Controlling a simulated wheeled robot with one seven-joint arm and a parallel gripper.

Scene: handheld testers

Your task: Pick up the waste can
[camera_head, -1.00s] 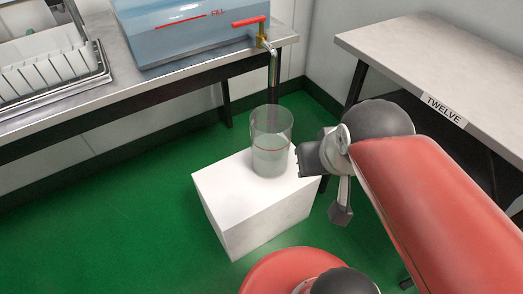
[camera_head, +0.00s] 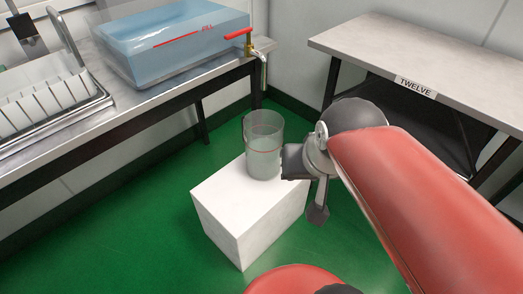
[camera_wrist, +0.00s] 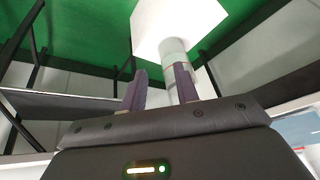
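The likely waste can is a clear cylinder (camera_head: 263,150) with a red line around it and what looks like liquid inside. It stands upright on a white block (camera_head: 228,205). My gripper (camera_head: 286,162) is at the can's right side in the head view, very close to its wall; I cannot tell if they touch. In the wrist view my gripper (camera_wrist: 159,88) has its two fingers apart with a gap between them. The can (camera_wrist: 172,47) shows beyond the fingers there, partly hidden by the right-hand finger. The fingertips are hard to make out in the head view.
A blue-filled tank (camera_head: 175,45) with a red-handled tap (camera_head: 250,40) stands on a metal bench (camera_head: 165,95) behind the can. A dish rack (camera_head: 50,105) is at left. A table labelled TWELVE (camera_head: 400,55) is at right. Green floor (camera_head: 140,225) is open at front left.

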